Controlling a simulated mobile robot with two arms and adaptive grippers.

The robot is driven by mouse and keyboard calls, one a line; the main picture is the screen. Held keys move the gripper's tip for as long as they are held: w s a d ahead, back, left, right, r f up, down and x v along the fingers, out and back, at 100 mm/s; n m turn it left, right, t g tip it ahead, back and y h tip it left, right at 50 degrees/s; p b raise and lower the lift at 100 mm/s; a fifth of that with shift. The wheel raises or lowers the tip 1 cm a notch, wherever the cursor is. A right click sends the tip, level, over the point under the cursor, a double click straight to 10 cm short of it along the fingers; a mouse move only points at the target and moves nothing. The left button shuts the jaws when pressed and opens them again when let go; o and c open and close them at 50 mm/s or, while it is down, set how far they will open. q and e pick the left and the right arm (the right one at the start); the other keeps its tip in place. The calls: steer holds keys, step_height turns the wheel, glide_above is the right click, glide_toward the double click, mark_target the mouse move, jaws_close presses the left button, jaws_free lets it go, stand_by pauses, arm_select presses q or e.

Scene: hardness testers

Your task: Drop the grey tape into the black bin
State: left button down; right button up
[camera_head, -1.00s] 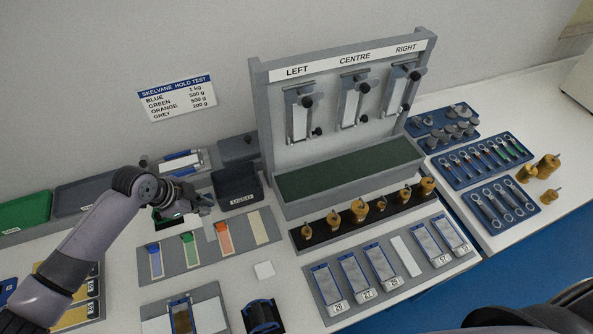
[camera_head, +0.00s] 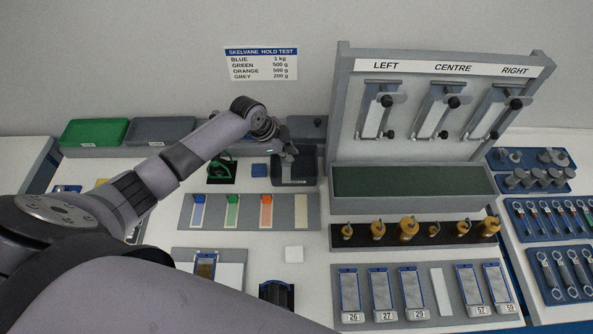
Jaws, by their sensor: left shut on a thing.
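The black bin (camera_head: 309,170) stands at the back of the bench, left of the tester rack, with a label on its front. My left arm reaches in from the left, and my left gripper (camera_head: 288,158) is over the bin, pointing down. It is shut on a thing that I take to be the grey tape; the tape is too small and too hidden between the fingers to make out. On the grey strip board (camera_head: 248,222), blue, green and orange tabs show, and the fourth strip has no coloured tab. My right gripper is not in view.
The tester rack (camera_head: 343,120) rises close to the right of the bin. Green (camera_head: 95,133) and grey trays lie at the back left.

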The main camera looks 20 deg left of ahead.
arm_select(q)
step_height(320, 180, down, 3)
steer(key=shift+r+b, duration=0.2)
steer(key=shift+b, duration=0.35)
steer(key=shift+s, duration=0.1)
steer(key=shift+r, duration=0.1)
steer(key=c, duration=1.6)
jaws_free()
steer(key=shift+c, duration=0.2)
steer(key=shift+r, duration=0.1)
steer(key=v, duration=1.2)
